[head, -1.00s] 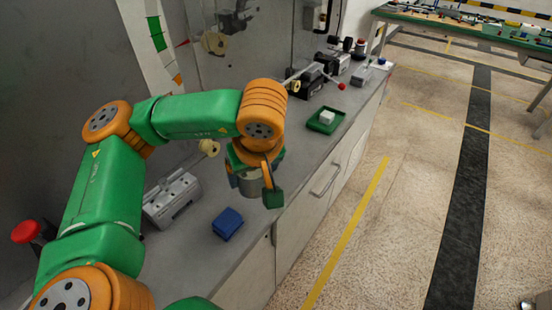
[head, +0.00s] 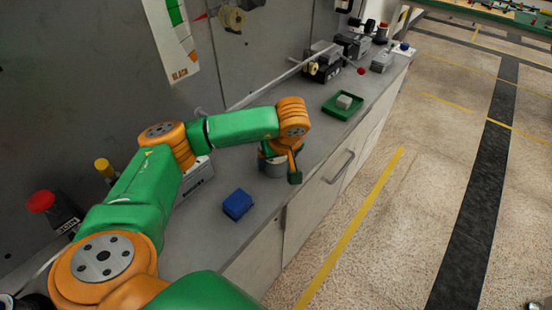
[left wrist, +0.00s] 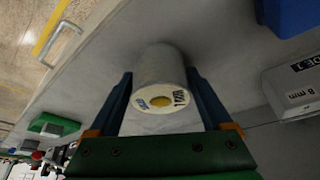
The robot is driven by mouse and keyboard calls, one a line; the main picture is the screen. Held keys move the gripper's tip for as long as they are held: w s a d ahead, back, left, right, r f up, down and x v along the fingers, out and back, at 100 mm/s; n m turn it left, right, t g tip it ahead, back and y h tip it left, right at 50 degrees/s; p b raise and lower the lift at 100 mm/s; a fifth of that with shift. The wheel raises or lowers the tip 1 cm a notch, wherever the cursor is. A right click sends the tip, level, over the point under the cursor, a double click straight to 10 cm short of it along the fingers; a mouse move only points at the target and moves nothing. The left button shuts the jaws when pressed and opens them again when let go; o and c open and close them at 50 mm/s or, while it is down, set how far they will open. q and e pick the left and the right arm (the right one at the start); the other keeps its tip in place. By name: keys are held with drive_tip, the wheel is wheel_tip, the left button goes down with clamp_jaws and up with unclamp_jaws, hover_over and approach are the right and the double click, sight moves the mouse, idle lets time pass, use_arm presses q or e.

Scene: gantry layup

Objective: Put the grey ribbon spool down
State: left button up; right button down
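The grey ribbon spool (head: 273,168) is upright below my left wrist, near the front edge of the grey counter (head: 303,178). In the left wrist view the spool (left wrist: 160,70) shows a white label ring and a yellow core, with a finger on each side. My left gripper (left wrist: 159,75) is shut on it, with the fingertips against its sides. The spool's base is at or just above the counter; I cannot tell whether it touches. My right gripper is not in view.
A blue block (head: 237,204) lies on the counter nearer to me. A green tray (head: 343,106) with a pale block stands farther along. A grey labelled block (left wrist: 292,86) is beside the spool. Machines line the counter's far end. Bare counter lies between spool and tray.

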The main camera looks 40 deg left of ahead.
sight(279, 161)
use_arm(q)
drive_tip(key=shift+o, duration=0.7)
drive_tip(key=shift+r, duration=0.3)
drive_tip(key=v, duration=0.5)
drive_tip(key=shift+d, duration=0.1)
drive_tip(key=p+v, duration=0.1)
drive_tip(key=v, duration=0.5)
drive_tip(key=shift+s+r+p, duration=0.2)
drive_tip(key=shift+r+p, duration=0.1)
